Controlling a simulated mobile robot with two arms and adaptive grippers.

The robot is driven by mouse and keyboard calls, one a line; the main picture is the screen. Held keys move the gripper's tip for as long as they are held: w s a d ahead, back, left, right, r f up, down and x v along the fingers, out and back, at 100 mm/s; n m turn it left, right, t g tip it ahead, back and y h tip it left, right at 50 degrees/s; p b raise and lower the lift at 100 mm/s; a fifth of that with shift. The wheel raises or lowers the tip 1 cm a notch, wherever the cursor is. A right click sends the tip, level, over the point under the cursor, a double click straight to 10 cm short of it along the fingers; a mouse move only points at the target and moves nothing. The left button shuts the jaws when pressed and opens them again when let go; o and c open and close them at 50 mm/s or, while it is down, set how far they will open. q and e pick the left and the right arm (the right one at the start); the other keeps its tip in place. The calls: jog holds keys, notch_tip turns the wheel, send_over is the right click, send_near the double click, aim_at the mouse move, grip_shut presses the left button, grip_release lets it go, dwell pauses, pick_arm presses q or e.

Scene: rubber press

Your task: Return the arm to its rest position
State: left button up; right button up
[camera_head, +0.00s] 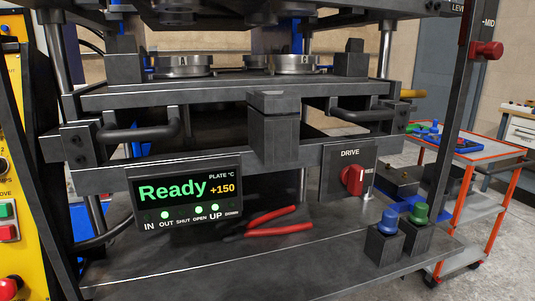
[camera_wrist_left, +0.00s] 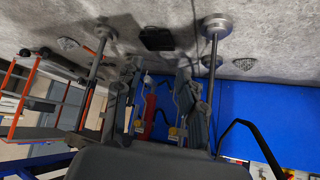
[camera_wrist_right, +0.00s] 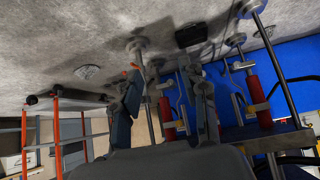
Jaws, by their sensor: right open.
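Neither of my grippers shows in the head view. In the left wrist view my left gripper (camera_wrist_left: 156,80) has its two fingers apart, with nothing between them. In the right wrist view my right gripper (camera_wrist_right: 162,78) is open and empty, its fingers spread. Both wrist views look past the fingers to the grey floor, well away from any surface they could touch. The press (camera_head: 210,95) fills the middle of the head view. Its display (camera_head: 187,200) reads "Ready" and "+150".
Red-handled pliers (camera_head: 278,229) lie on the press's lower shelf. A red drive knob (camera_head: 352,180) and blue and green buttons are to the right. An orange-framed cart (camera_head: 480,150) stands at the right, a yellow control cabinet (camera_head: 10,150) at the left. Blue panels show in both wrist views.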

pick_arm(q)
jog(key=s+a+f+g+p, duration=0.2)
jog(key=s+p, duration=0.1)
jog(key=s, duration=0.6)
jog(key=s+a+f+g+y+p, duration=0.1)
jog(key=s+p, duration=0.3)
jog(key=s, duration=0.5)
jog(key=s+a+f+g+p, duration=0.3)
jog(key=s+g, duration=0.1)
jog(key=s, duration=0.5)
jog(key=shift+s+a+y, duration=0.15)
jog(key=shift+a+y, duration=0.2)
jog(key=shift+y, duration=0.05)
pick_arm(e)
jog(key=s+d+f+g, duration=0.2)
jog(key=s, duration=0.7)
jog(key=s+d+f+g+h, duration=0.1)
jog(key=s+d+f+g, duration=0.1)
jog(key=s, duration=0.7)
jog(key=s+d+f+g, duration=0.2)
jog(key=s+g, duration=0.1)
jog(key=s, duration=0.6)
jog(key=shift+s+d+h, duration=0.15)
jog(key=shift+d+h, duration=0.2)
jog(key=shift+h, duration=0.05)
